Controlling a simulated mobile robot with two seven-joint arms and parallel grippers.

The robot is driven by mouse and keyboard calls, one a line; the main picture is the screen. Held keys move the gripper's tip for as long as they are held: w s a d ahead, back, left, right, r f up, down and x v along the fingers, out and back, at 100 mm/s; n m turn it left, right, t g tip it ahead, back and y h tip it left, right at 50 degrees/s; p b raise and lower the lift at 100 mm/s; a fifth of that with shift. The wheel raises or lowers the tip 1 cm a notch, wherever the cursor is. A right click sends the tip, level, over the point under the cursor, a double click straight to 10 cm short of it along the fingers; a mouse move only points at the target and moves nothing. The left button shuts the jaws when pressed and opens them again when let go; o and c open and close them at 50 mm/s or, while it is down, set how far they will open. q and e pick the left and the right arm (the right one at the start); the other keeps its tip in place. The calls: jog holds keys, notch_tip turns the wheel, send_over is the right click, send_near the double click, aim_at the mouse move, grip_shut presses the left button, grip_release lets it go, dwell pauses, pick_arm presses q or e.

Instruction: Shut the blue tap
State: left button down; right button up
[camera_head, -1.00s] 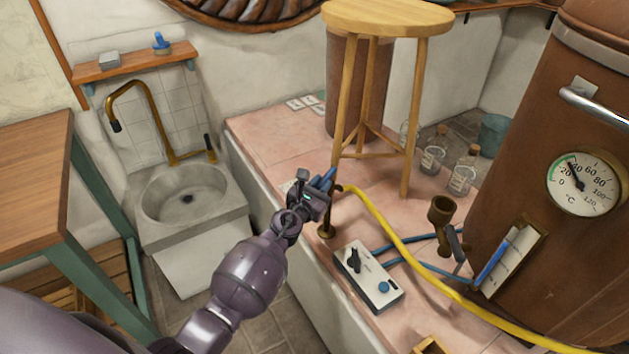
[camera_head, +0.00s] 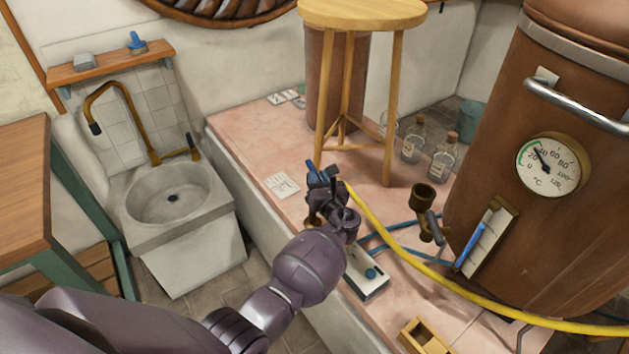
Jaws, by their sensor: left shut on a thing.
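The blue tap has a blue lever handle (camera_head: 312,171) and stands at the front edge of the pink tiled ledge. Only bits of its brass body show, and a yellow hose (camera_head: 398,248) leads off from beside it. My left gripper (camera_head: 324,186) is shut on the blue handle, with blue showing just beyond its fingers. The gripper and wrist hide most of the tap, so I cannot tell exactly how far the handle is turned. My right gripper is not in view.
A white control box (camera_head: 368,280) sits close beside my left wrist. A wooden stool (camera_head: 362,14) stands behind the tap. A brass funnel-like fitting (camera_head: 424,196) and a copper boiler (camera_head: 490,150) are at right. A stone sink (camera_head: 180,225) is at left.

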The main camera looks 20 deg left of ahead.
pick_arm(q)
jog(key=n+g+y, duration=0.1)
jog(key=n+g+y+b, duration=0.1)
jog(key=w+n+g+y, duration=0.1)
jog(key=shift+d+f+g+b, duration=0.15)
jog(key=shift+d+g+b, duration=0.15)
jog(key=shift+d+b, duration=0.1)
jog(key=c, duration=1.2)
grip_release()
jog(key=shift+o, duration=0.8)
